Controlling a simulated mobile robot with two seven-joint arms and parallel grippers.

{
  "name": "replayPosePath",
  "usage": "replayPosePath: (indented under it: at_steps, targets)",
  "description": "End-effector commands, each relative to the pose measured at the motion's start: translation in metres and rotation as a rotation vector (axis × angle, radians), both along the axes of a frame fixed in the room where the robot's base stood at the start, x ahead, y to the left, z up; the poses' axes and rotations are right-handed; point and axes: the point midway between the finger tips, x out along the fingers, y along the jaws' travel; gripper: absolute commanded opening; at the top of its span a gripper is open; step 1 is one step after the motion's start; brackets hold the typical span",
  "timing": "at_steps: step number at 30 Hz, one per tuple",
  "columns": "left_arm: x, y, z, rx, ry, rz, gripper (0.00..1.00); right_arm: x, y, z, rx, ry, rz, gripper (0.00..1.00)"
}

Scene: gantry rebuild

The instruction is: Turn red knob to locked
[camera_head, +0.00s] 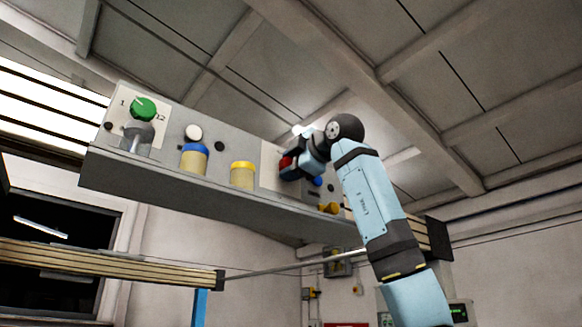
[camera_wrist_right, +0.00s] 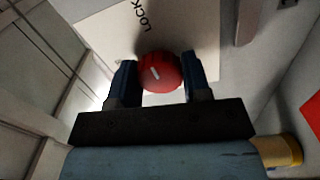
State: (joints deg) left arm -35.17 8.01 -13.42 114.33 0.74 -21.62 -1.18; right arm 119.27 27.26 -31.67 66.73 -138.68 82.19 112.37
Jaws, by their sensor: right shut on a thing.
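The red knob (camera_wrist_right: 160,72) sits on a pale label plate (camera_wrist_right: 100,35) that carries the letters "LOCK". A short white mark shows on the knob's face, slanted. My right gripper (camera_wrist_right: 157,78) has one finger on each side of the knob and is shut on it. In the head view the red knob (camera_head: 286,162) shows only in part, beside my right gripper (camera_head: 290,168), at the right part of the grey panel (camera_head: 225,158). The rest of the knob is hidden there by the gripper. My left gripper is not in view.
A yellow part (camera_head: 329,208) and a blue one (camera_head: 317,182) are close to my right arm.

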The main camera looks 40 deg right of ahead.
Motion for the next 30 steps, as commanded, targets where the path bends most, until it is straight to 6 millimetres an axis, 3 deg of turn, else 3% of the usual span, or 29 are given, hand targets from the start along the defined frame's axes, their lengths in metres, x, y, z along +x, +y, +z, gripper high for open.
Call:
replayPosePath:
  at_steps: [16,17,20,30]
  targets:
    - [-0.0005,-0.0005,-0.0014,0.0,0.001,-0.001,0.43,-0.0003,-0.0003,0.0006,0.027,0.001,0.0,0.2]
    - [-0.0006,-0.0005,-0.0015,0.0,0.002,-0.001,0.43,-0.0003,-0.0003,0.0006,0.027,0.001,0.0,0.46]
    - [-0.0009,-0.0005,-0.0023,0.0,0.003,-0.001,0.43,-0.0003,-0.0003,0.0005,0.026,0.001,0.0,0.69]
    - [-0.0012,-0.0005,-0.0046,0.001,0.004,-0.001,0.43,-0.0036,-0.0004,-0.0002,0.025,0.001,0.0,0.7]
